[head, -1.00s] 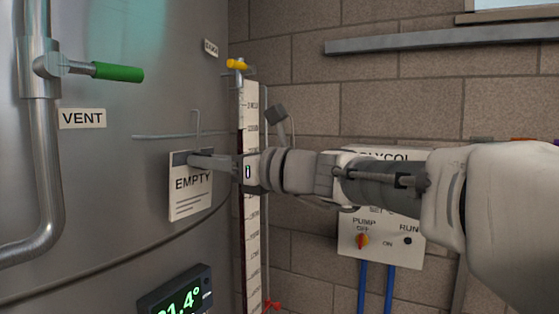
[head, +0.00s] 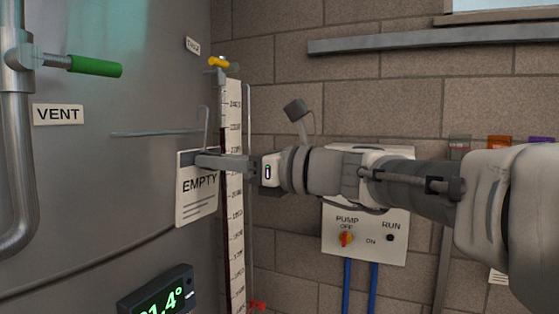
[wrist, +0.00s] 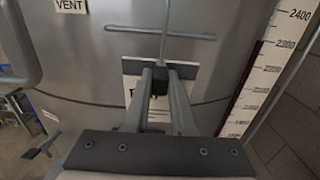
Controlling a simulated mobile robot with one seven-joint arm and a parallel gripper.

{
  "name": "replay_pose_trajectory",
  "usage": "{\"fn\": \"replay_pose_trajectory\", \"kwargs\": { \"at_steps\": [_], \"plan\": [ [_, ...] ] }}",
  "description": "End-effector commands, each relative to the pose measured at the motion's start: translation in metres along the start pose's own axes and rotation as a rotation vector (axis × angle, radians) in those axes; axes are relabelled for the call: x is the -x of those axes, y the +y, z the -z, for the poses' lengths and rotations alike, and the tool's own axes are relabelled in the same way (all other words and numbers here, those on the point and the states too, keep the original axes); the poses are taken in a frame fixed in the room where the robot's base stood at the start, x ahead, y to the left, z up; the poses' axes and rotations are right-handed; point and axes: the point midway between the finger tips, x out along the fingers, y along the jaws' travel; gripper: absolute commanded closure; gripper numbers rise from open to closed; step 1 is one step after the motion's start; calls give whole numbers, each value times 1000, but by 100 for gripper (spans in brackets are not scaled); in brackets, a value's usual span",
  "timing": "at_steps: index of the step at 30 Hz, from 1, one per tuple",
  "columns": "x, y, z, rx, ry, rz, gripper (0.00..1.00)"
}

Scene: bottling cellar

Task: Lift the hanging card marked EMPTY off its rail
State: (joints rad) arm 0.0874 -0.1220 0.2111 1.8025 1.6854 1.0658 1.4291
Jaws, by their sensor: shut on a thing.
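The white card marked EMPTY (head: 197,200) hangs upright in front of the grey tank in the head view. My gripper (head: 203,160) is shut on its dark upper edge from the right. In the wrist view, my gripper (wrist: 161,76) is closed at the card's top, and the fingers cover most of the card (wrist: 132,85). The card's wire hook (wrist: 165,35) rises past the thin rail (wrist: 125,29) and out of the frame. The rail also shows in the head view (head: 150,134), with the hook near its right end. I cannot tell whether they touch.
A scale strip with a sight tube (head: 235,190) stands close behind my gripper. A green-handled valve (head: 95,67) and VENT label are at left. A lit display (head: 158,300) is below the card, and a pump panel (head: 365,235) is on the brick wall.

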Motion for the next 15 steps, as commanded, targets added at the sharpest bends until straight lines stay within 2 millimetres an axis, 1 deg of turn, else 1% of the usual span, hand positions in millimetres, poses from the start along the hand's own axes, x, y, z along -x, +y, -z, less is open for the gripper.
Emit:
{"fn": "replay_pose_trajectory", "kwargs": {
  "at_steps": [15],
  "plan": [
    [32,0,0,0,1,0,100]
  ]
}}
